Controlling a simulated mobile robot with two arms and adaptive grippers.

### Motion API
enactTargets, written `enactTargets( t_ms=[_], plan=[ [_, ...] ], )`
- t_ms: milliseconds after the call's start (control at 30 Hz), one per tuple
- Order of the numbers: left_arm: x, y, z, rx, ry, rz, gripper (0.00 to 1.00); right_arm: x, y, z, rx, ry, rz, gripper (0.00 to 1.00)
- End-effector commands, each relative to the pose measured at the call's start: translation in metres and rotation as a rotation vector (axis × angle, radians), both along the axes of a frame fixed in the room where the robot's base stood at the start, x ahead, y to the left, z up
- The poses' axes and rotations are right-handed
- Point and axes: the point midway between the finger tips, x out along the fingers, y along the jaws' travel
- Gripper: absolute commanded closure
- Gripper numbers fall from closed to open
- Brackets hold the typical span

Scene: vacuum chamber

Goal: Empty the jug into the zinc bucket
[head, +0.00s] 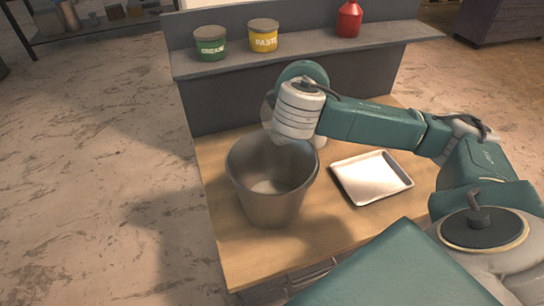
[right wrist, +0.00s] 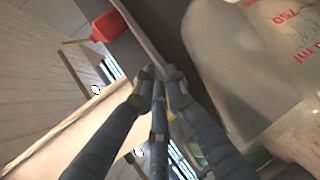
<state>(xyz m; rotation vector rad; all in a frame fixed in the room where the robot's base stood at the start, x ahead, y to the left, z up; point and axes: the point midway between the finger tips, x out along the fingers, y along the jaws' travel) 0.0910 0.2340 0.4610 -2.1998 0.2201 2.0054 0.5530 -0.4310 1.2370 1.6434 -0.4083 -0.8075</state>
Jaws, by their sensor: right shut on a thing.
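The zinc bucket (head: 272,200), a grey metal pail, stands upright on the wooden bench with its mouth open. A lighter patch shows on its floor; I cannot tell whether it is liquid. The jug (right wrist: 240,65) is clear with red volume marks and fills the right of the right wrist view. In the head view my right wrist hides most of it, above the bucket's far rim. My right gripper (right wrist: 160,78) is shut on the jug, apparently at its handle, with the grip largely hidden. The jug's tilt and contents are unclear. My left gripper is out of view.
A shallow white tray (head: 372,177) lies on the bench (head: 312,232) right of the bucket. A green tin (head: 210,46), a yellow tin (head: 263,38) and a red bottle (head: 349,20) stand on the raised grey shelf (head: 300,50) behind. Bare bench lies in front of the tray.

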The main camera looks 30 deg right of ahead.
Motion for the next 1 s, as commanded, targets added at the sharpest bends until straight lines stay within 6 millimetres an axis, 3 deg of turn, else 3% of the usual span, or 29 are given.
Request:
enactTargets(
  t_ms=[400, 1000],
  plan=[
    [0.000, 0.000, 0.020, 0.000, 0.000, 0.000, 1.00, 0.014, -0.041, -0.005, 0.230, 0.090, -0.009, 1.00],
    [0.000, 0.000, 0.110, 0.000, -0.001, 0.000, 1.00, 0.028, -0.074, -0.037, 0.658, 0.267, -0.013, 1.00]
  ],
)
